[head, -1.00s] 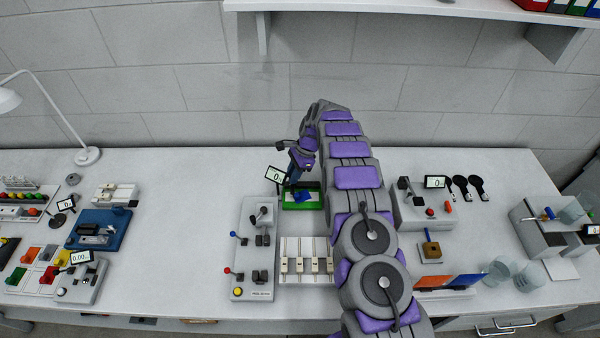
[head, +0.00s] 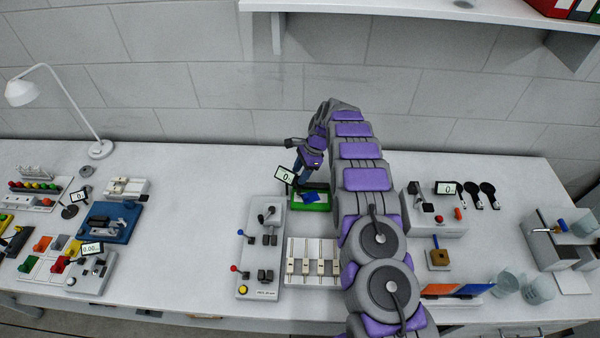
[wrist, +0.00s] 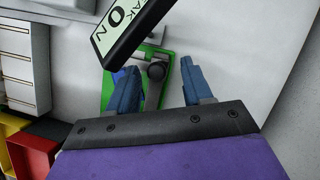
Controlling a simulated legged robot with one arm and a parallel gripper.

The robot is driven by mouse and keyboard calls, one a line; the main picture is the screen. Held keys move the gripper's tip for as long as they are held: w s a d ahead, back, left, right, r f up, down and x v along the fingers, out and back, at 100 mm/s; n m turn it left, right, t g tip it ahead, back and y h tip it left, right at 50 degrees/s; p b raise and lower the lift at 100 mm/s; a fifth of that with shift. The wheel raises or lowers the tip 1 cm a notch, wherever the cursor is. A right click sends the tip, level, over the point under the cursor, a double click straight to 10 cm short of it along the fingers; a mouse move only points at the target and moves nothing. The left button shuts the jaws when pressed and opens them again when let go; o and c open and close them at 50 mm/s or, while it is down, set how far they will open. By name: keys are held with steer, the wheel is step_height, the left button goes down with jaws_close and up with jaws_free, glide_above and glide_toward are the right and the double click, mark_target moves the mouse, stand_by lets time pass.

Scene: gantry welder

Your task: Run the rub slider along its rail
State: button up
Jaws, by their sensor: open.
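A green base (head: 311,206) with a blue piece (head: 312,197) on it lies on the bench, left of my arm. In the wrist view the green base (wrist: 158,101) carries a dark round knob (wrist: 156,70) and a pale bar at its far end. I take this to be the rub slider and its rail. My gripper (wrist: 158,76) is open, its two blue fingers apart over the base. The knob shows between them; I cannot tell whether either finger touches it. The left finger partly hides the blue piece. In the head view my gripper (head: 301,178) hangs just above the base.
A small display (head: 284,176) stands close to my gripper; it also shows in the wrist view (wrist: 122,28). A lever panel (head: 261,250) and a white slider bank (head: 313,263) are in front. Bare bench lies left of the green base.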

steer(key=p+v, duration=0.1)
steer(key=v, duration=1.5)
steer(key=shift+d+r, duration=0.2)
steer(key=shift+r, duration=0.05)
steer(key=s+d+r+n+h+b, duration=0.15)
steer(key=s+r+n, duration=0.25)
steer(key=s+r, duration=0.55)
steer(key=s+d+r+n+b, duration=0.25)
steer(key=s+r, duration=0.35)
steer(key=s, duration=0.7)
steer(key=s+d+f+n, duration=0.2)
steer(key=s, duration=0.8)
steer(key=s+d+f+n+h+b, duration=0.1)
steer(key=s+d+f+n, duration=0.1)
steer(key=s, duration=0.9)
steer(key=s+d+f+n+h, duration=0.1)
steer(key=s+d+f+n, duration=0.1)
steer(key=s, duration=0.8)
steer(key=shift+s+d+f+n+b, duration=0.15)
steer(key=shift+s+d+n+b, duration=0.25)
steer(key=shift+d, duration=0.45)
